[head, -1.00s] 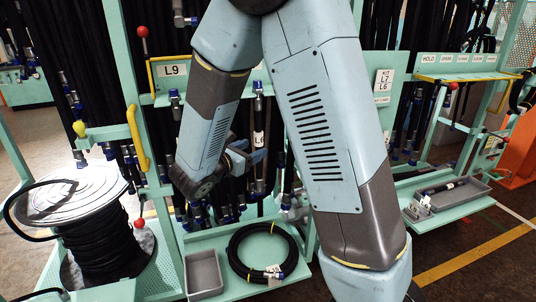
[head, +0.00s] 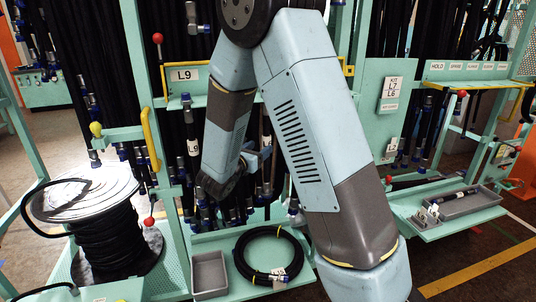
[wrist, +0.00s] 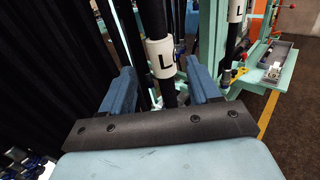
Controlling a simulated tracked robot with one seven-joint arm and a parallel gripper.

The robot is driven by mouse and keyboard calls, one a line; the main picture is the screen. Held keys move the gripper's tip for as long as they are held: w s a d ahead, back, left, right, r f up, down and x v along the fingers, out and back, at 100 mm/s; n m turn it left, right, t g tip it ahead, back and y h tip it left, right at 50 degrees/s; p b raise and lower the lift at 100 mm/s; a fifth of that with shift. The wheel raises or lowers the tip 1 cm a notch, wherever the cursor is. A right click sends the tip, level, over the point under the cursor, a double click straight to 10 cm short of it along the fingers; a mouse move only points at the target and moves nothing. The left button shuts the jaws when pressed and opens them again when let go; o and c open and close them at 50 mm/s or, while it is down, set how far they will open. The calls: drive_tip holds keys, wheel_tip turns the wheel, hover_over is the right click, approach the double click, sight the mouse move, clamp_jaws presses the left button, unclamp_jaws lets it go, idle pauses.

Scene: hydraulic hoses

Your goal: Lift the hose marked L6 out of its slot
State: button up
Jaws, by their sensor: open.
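My gripper (head: 260,157) is open at the rack of hanging black hoses. In the wrist view its two blue fingers (wrist: 161,78) stand either side of a black hose with a white label (wrist: 162,58). The label reads "L"; its number is not visible. The hose hangs upright between the fingers, and I cannot tell whether either touches it. In the head view, a white label (head: 266,142) shows by my gripper, its text unreadable. The slot holding this hose is hidden behind my arm.
Another labelled hose (wrist: 236,10) hangs to the right in the wrist view. An L9 sign (head: 184,74) and an L9 hose label (head: 193,147) are left of my gripper. Below are a coiled hose (head: 240,262) and a grey bin (head: 209,274). A hose reel (head: 104,235) stands left.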

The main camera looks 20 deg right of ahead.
sight(264, 145)
drive_tip(key=shift+x, duration=2.65)
drive_tip(key=shift+s+d, duration=0.1)
clamp_jaws()
